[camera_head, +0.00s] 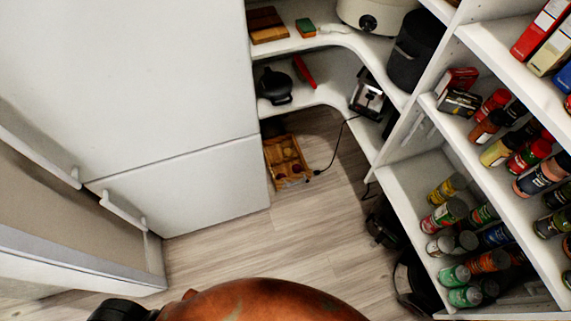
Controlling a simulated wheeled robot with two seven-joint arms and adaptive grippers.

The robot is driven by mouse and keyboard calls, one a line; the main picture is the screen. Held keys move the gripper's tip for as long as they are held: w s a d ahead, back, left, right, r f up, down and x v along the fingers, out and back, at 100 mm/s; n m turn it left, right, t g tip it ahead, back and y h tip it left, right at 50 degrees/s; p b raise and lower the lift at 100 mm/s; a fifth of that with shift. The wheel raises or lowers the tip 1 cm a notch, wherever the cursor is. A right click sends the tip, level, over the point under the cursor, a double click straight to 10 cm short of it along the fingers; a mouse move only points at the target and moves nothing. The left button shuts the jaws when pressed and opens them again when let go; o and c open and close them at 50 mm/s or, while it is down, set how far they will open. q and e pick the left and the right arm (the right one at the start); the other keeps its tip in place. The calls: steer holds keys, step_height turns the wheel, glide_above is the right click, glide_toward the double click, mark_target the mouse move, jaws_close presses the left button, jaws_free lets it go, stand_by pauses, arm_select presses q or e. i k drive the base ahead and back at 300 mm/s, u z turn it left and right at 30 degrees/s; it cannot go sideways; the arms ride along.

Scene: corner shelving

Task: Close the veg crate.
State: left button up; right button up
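A small wooden crate (292,183) sits on the floor under the corner shelves, just right of the white fridge. Its top looks open, and several round brownish and dark red items show inside. Its back part lies in the shelf's shadow, and I cannot make out a lid. Neither of my grippers can be seen in the head view.
The white fridge (180,90) with long handles fills the left. A dark cable (335,152) hangs from the toaster (368,97) to beside the crate. Shelves of jars (495,150) stand right. Dark items (385,225) lie low right. The middle floor (270,245) is clear.

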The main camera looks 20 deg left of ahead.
mark_target(277, 163)
steer(key=k, duration=0.5)
steer(key=z, duration=1.25)
steer(key=i, duration=0.6)
steer(key=u, duration=0.85)
